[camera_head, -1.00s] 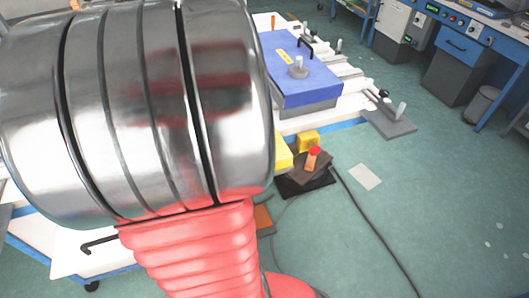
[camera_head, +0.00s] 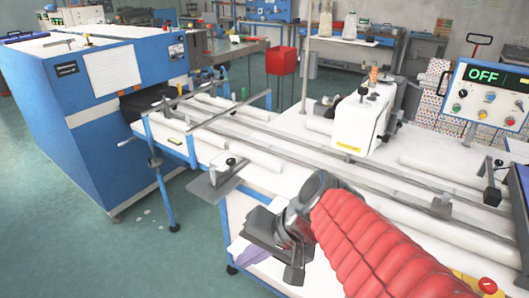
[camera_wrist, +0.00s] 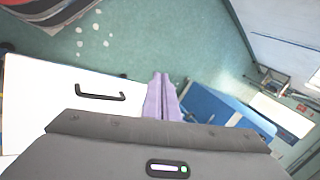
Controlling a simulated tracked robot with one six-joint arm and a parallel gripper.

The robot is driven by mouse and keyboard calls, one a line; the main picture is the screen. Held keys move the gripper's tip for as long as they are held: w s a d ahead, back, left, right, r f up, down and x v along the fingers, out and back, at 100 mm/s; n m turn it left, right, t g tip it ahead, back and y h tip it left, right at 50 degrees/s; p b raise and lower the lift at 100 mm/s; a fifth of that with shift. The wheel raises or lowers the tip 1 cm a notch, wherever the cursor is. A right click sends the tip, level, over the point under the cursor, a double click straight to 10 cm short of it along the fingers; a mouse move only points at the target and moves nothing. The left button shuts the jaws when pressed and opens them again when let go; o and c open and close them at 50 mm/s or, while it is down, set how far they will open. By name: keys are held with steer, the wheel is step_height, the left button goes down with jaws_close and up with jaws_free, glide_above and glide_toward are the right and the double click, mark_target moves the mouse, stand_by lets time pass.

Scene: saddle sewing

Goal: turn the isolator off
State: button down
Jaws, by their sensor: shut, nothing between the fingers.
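I cannot make out for certain which fitting is the isolator. A control panel (camera_head: 488,97) at the right of the head view shows a lit green "OFF" and has several coloured knobs and buttons. My gripper (camera_head: 250,252) is low in the middle of the head view, beside the white machine bed and well away from both. In the wrist view its purple fingers (camera_wrist: 161,80) lie together, shut, with nothing between them.
The blue cabinet (camera_head: 75,110) fills the left. A long white bed with rails (camera_head: 300,150) runs across the middle, with a white sewing head (camera_head: 360,120) on it. A red box (camera_head: 281,61) stands behind.

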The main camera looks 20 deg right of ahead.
steer(key=shift+s+d+r+n+t+h, duration=0.1)
steer(key=shift+s+d+r+n+h, duration=0.2)
steer(key=shift+s+r+n+h, duration=0.65)
steer(key=shift+d+r+n+t+h, duration=0.15)
steer(key=shift+d+n+h, duration=0.35)
steer(key=shift+n, duration=1)
steer(key=shift+s+d+r+n+t+h, duration=0.15)
steer(key=shift+s+r+n+h, duration=0.4)
steer(key=shift+n+h, duration=0.5)
steer(key=shift+d, duration=0.1)
